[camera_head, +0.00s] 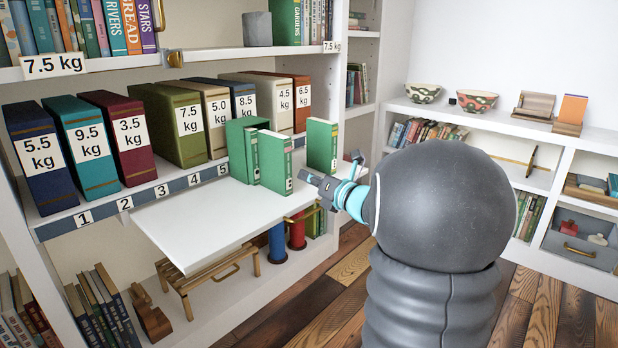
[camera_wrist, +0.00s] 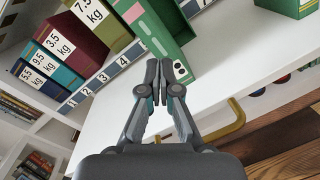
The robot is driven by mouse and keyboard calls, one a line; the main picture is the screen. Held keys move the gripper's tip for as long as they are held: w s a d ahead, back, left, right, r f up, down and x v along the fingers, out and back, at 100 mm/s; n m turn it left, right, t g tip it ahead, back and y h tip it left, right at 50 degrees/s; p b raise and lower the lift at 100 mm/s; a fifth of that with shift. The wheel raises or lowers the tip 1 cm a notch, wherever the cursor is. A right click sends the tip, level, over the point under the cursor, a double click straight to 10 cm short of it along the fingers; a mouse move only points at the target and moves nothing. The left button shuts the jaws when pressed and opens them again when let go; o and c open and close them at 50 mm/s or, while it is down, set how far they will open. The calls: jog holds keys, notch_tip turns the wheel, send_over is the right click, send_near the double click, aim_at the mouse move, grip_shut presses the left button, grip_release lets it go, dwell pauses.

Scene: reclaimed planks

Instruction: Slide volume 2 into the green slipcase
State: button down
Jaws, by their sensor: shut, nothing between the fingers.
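The green slipcase (camera_head: 237,148) stands on the white pull-out board, with a green volume (camera_head: 252,158) inside it. Another green volume (camera_head: 276,165) stands upright at its right and juts well out toward the front. Its spine carries a small white label with dark marks, also seen in the wrist view (camera_wrist: 182,70); it looks like volume 2, but I cannot read it for certain. How far it is in the slipcase is hidden. My gripper (camera_head: 312,180) is shut and empty, close to that spine; its fingertips show in the wrist view (camera_wrist: 158,68). Contact is unclear.
A third green volume (camera_head: 322,146) stands apart at the right rear of the board (camera_head: 195,220). Weight-labelled binders (camera_head: 130,135) line the shelf behind, above a numbered strip (camera_head: 125,203). The board's front left is clear. A brass handle (camera_head: 300,215) sits at its front edge.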

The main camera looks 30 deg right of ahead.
aim_at(288, 169)
jog(key=shift+p+x, duration=0.8)
jog(key=shift+x, duration=1.35)
jog(key=shift+w, duration=0.1)
jog(key=shift+w, duration=0.35)
jog(key=shift+s+a+b, duration=0.1)
jog(key=shift+b, duration=0.3)
jog(key=shift+s+f+b, duration=0.1)
jog(key=shift+s+b, duration=0.1)
jog(key=shift+b, duration=0.1)
jog(key=shift+s+b, duration=0.6)
jog(key=shift+s, duration=0.05)
jog(key=shift+s+d, duration=0.45)
jog(key=shift+s, duration=0.15)
jog(key=v, duration=1.1)
jog(key=shift+s, duration=0.2)
